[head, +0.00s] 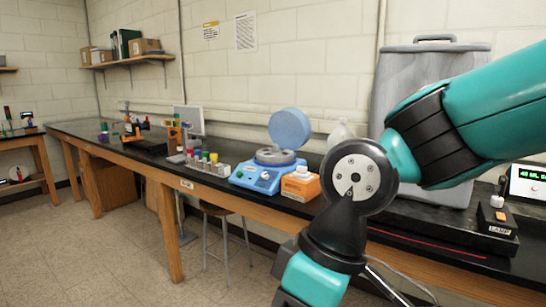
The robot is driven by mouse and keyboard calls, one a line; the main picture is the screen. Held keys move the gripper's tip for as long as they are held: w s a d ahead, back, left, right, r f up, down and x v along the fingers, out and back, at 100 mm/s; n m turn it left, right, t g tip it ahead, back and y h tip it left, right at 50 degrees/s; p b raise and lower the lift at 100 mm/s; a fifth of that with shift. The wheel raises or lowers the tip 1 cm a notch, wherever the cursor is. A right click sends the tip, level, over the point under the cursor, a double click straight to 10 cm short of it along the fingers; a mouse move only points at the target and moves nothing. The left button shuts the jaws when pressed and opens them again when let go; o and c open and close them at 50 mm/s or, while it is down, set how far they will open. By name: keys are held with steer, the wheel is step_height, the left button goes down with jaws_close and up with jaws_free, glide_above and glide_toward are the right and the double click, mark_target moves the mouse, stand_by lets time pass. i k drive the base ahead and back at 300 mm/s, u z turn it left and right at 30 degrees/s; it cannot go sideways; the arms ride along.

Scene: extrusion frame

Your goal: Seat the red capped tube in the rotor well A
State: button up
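A small blue centrifuge (255,180) stands on the black bench with its round lid (289,128) raised. Its grey rotor bowl (275,156) is seen edge-on, so I cannot make out well A or what is in the wells. Left of it a grey tube rack (208,168) holds several tubes with coloured caps. My gripper is out of view; my teal arm runs off the bottom edge.
An orange box (300,186) with a white top stands just right of the centrifuge. A big grey container (420,120) and a device with a green display (525,183) stand farther right. A stool (228,235) is under the bench. The floor at left is clear.

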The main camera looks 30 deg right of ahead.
mark_target(274, 155)
steer(key=u, duration=0.15)
steer(key=i, duration=3.05)
steer(key=u, duration=0.15)
